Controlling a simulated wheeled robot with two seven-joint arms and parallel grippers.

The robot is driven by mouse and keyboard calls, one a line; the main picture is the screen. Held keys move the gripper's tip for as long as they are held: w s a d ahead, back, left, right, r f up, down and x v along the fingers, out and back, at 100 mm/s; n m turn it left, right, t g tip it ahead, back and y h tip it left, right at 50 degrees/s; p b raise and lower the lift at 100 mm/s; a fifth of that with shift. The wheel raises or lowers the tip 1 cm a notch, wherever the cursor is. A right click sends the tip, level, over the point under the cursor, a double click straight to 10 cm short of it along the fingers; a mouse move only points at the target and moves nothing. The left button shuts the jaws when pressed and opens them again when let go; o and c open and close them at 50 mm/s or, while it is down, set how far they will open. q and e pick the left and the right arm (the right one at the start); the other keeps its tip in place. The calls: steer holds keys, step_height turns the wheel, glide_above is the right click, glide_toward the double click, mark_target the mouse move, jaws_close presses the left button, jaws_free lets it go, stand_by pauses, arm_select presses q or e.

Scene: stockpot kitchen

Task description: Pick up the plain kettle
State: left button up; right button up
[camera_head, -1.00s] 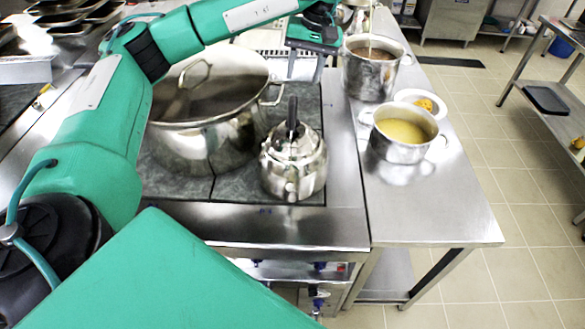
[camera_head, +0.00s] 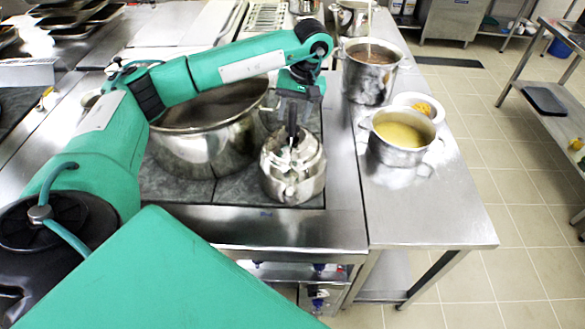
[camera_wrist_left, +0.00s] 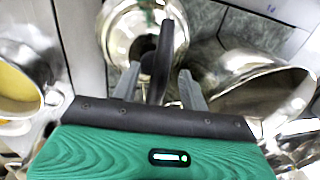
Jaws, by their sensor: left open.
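The plain kettle (camera_head: 285,180) is shiny metal with a black handle (camera_head: 292,118) standing up. It sits on the dark stove top, at the front right corner. My left gripper (camera_head: 293,112) is above it, pointing down at the handle. In the left wrist view, the kettle (camera_wrist_left: 120,38) is just beyond the open fingers (camera_wrist_left: 160,88), and its black handle (camera_wrist_left: 161,58) shows between them. I cannot tell whether the fingers touch the handle. My right gripper is not in view.
A large stockpot (camera_head: 205,150) stands close to the kettle's left. On the steel counter (camera_head: 430,215) at right are a small pot of yellow soup (camera_head: 402,155), a plate (camera_head: 405,98) with yellow food and a tall pot (camera_head: 368,85). The counter's front is clear.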

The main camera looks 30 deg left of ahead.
arm_select(q)
steer(key=shift+s+a+f, duration=0.1)
steer(key=shift+a+f, duration=0.1)
steer(key=shift+f, duration=0.9)
jaws_close()
steer(key=shift+r, duration=0.1)
stand_by(0.4)
steer(key=shift+r, duration=0.1)
